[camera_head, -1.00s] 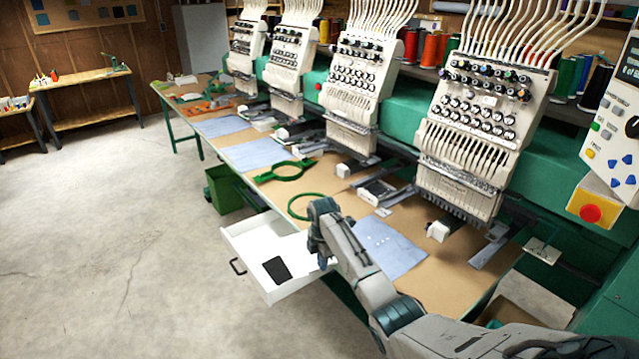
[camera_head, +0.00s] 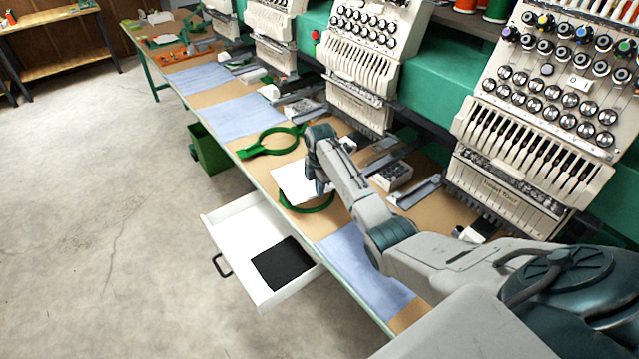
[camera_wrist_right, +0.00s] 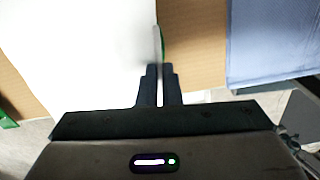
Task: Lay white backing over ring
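The white backing (camera_head: 291,181) lies flat over or just above the green ring (camera_head: 306,209), covering its far part; the ring's near edge shows below the sheet. I cannot tell whether the sheet touches the ring. My right gripper (camera_head: 321,190) is at the sheet's right edge. In the right wrist view, its fingers (camera_wrist_right: 159,75) are nearly together on the edge of the white backing (camera_wrist_right: 75,50), and a sliver of green shows just beyond them. My left gripper is not in view.
A green hoop with a handle (camera_head: 272,144) lies farther along the table. Blue cloths (camera_head: 365,272) lie on the tabletop. An open white drawer (camera_head: 232,237) holds a black sheet (camera_head: 282,263). Embroidery heads (camera_head: 540,110) stand close along the right side.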

